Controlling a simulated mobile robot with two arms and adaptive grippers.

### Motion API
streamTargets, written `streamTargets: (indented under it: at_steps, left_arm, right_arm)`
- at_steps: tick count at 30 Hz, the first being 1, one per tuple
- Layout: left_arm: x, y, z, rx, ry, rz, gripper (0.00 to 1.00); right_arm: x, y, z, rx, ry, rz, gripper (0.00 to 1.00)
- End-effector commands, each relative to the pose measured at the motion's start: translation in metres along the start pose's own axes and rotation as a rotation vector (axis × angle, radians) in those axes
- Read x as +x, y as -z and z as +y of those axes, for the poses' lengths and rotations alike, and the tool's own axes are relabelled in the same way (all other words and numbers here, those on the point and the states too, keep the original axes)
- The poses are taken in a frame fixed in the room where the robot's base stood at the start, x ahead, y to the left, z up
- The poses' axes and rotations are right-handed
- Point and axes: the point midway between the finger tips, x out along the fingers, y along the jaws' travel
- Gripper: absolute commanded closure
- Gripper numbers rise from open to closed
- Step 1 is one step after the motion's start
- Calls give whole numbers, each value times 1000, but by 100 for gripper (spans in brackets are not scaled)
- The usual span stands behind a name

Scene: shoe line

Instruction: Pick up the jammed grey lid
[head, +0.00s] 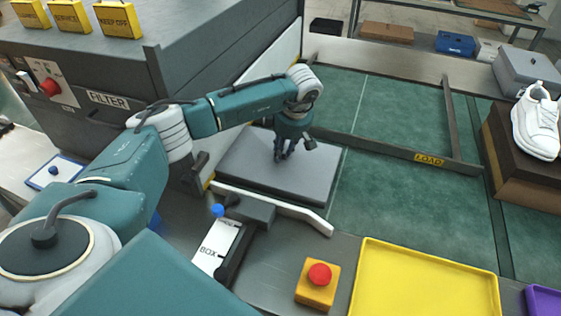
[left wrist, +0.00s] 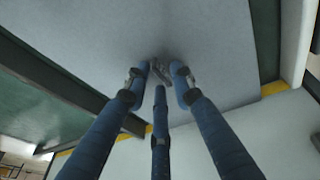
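The grey lid (head: 303,181) is a flat grey panel beside the dark machine, at the mouth of the green conveyor. It looks slightly askew against the machine's side. My left gripper (head: 282,156) points down over the lid's middle, its fingers at or just above the surface. In the left wrist view the lid (left wrist: 215,30) fills the top. There the three fingers of the left gripper (left wrist: 158,76) come close together over it, with small gaps between the tips. I cannot tell whether they hold anything or touch the lid. My right gripper is out of view.
A dark frame bar marked LOAD (head: 429,158) crosses the conveyor. A white shoe (head: 537,122) stands on a brown block at right. In front are a red button on a yellow box (head: 318,275), a yellow tray (head: 425,280) and a BOX lever (head: 216,247).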

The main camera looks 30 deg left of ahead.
Motion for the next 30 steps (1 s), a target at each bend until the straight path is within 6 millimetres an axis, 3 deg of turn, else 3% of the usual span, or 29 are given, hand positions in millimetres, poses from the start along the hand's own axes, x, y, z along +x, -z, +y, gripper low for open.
streamTargets:
  at_steps: [1,3,18,30]
  left_arm:
    - [0,0,0,0,0,0,86]
    - [0,0,0,0,1,0,100]
    - [-3,1,0,0,-1,1,100]
    - [-37,13,3,-9,2,2,100]
  right_arm:
    - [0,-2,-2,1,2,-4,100]
    - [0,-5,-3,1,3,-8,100]
    - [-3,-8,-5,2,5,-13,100]
    - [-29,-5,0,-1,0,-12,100]
